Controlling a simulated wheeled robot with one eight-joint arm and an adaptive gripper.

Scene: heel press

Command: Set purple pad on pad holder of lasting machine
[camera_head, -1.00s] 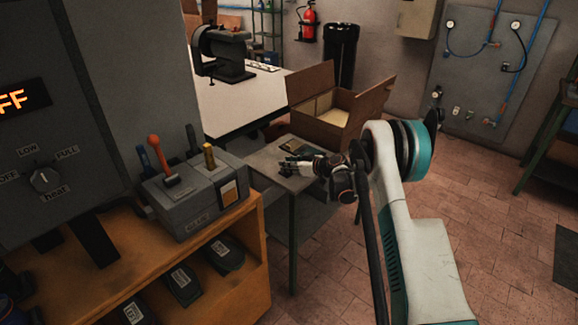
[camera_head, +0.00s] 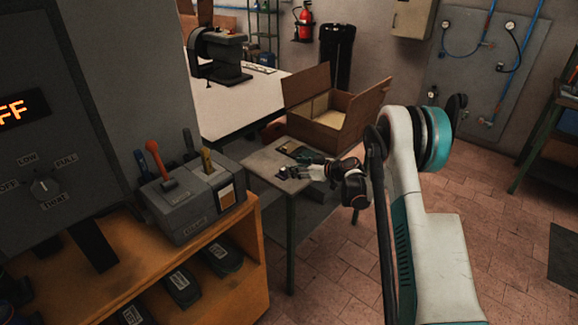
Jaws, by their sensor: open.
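My gripper (camera_head: 292,172) is over the small grey side table (camera_head: 262,164) in the middle of the view, its fingers pointing left. It is open, and I see nothing between its fingers. I cannot make out a purple pad; a small dark flat item (camera_head: 290,147) lies on the side table just behind my gripper. The grey machine front (camera_head: 45,150) with an OFF display and a heat knob stands at the left. I cannot tell where its pad holder is.
A grey box with tools (camera_head: 195,195) stands on an orange wooden shelf (camera_head: 240,255) holding several dark labelled pieces. An open cardboard box (camera_head: 328,125) is behind the side table. A white workbench (camera_head: 235,105) carries a dark machine.

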